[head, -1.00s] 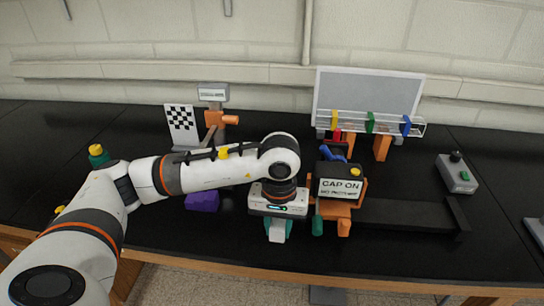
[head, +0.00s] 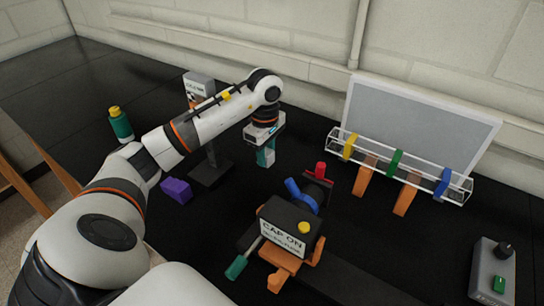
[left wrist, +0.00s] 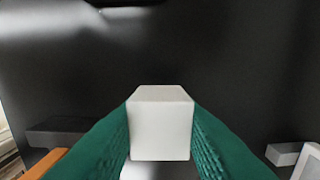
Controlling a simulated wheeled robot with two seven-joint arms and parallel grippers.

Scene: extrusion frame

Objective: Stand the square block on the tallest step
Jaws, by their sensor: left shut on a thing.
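My left gripper (head: 266,153) is at the middle of the bench in the head view, above the black top, with teal fingers pointing down. In the left wrist view it is shut on a white square block (left wrist: 160,124), with a finger pressed to each side. The block's flat face points at the camera. Most of the block is hidden by the fingers in the head view. I cannot make out a set of steps or a tallest step in either view. My right gripper is not in view.
A black device with a "CAP ON" label (head: 284,238) stands in front of the gripper. A clear rail with coloured clips (head: 397,163) and a grey control box (head: 492,270) are at right.

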